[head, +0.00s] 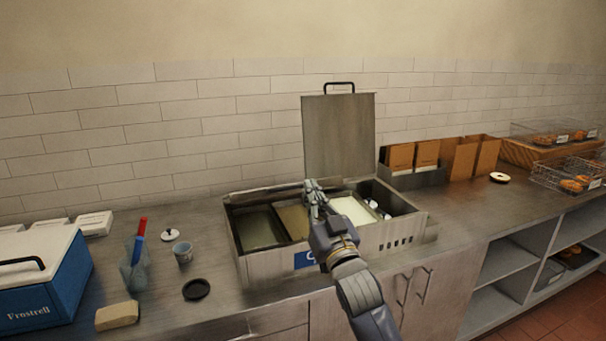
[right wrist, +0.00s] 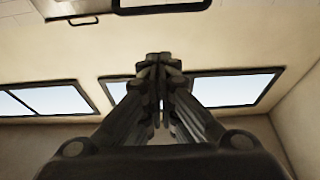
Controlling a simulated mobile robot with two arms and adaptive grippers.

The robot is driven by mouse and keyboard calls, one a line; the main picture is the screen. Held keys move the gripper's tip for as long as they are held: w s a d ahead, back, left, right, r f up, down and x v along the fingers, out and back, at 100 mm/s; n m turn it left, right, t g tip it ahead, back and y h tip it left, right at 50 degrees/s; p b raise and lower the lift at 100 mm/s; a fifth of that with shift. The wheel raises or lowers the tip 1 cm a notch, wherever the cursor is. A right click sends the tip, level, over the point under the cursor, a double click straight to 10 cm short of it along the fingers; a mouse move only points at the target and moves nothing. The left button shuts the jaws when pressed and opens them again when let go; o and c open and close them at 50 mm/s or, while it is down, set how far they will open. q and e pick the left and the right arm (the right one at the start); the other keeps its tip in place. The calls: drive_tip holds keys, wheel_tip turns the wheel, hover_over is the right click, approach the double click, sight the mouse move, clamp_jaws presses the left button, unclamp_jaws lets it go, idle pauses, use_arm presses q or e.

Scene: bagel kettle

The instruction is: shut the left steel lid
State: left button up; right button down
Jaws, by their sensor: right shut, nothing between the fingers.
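One steel lid (head: 338,140) stands upright at the back of the steel counter unit (head: 277,268), with a black handle (head: 339,84) on its top edge. It is the only raised lid I see; I cannot tell for sure whether it is the left one. The unit's wells are open below it. My right gripper (head: 312,186) is over the middle of the unit, in front of the lid's lower left part, and hides part of the wells. Its fingers (right wrist: 160,62) are together and empty in the right wrist view. My left gripper is out of view.
A blue cooler (head: 50,290), a blue-and-red-handled tool in a holder (head: 134,262), a cup (head: 182,252), a black disc (head: 196,289) and a sponge-like block (head: 117,316) are to the left. Brown boxes (head: 462,160) and bagel trays (head: 570,175) are to the right.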

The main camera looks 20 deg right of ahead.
wheel_tip(320, 180, up, 4)
drive_tip(key=p, duration=0.3)
hover_over(278, 191)
drive_tip(key=d, duration=0.5)
drive_tip(key=f, duration=0.1)
drive_tip(key=s+f+p, duration=0.1)
drive_tip(key=f, duration=0.2)
drive_tip(key=shift+s+f+p, duration=0.15)
drive_tip(key=shift+s+p, duration=0.15)
drive_tip(key=shift+p, duration=0.1)
drive_tip(key=shift+f, duration=0.1)
